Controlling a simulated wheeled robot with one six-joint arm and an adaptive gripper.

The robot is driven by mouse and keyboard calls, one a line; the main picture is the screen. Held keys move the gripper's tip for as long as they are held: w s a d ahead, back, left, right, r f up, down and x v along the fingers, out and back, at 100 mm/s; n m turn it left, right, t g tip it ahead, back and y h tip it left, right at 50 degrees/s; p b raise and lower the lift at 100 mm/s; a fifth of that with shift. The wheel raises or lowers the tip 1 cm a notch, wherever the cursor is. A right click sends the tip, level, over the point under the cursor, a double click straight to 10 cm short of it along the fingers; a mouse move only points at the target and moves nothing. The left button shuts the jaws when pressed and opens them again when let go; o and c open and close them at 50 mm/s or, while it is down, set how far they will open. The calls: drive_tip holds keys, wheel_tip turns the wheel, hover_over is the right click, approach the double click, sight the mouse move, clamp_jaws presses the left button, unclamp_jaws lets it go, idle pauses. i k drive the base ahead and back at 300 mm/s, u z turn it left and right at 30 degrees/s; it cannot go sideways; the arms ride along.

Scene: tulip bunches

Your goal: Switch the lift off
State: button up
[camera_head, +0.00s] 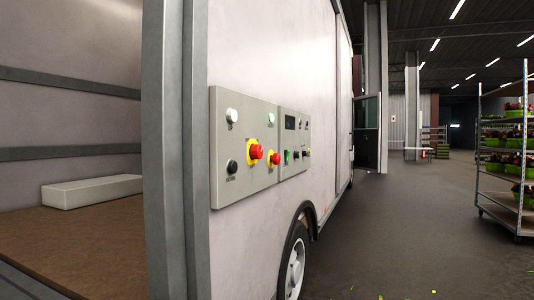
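A grey control panel (246,180) is fixed to the outer side wall of a white truck, just right of the open cargo bay. Its near part carries a white button (232,115) at the top, a red emergency knob (257,151) on a yellow base, and a black knob or button (231,167) at the lower left. A second red knob (275,158) sits to the right. Labels are too small to read. My gripper is not in view.
The open cargo bay has a brown floor (90,235) with a white block (92,191) on it. A wheel (294,265) shows below the panel. A wheeled rack (510,150) with green flower crates stands at the right. The dark floor (405,215) between is mostly clear.

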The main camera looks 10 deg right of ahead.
sight(256, 151)
drive_tip(key=k, duration=1.25)
drive_tip(key=z, duration=0.65)
drive_tip(key=i, duration=0.65)
drive_tip(key=z, duration=0.55)
drive_tip(key=i, duration=0.8)
drive_tip(key=u, duration=0.75)
drive_tip(key=i, duration=0.65)
drive_tip(key=u, duration=0.55)
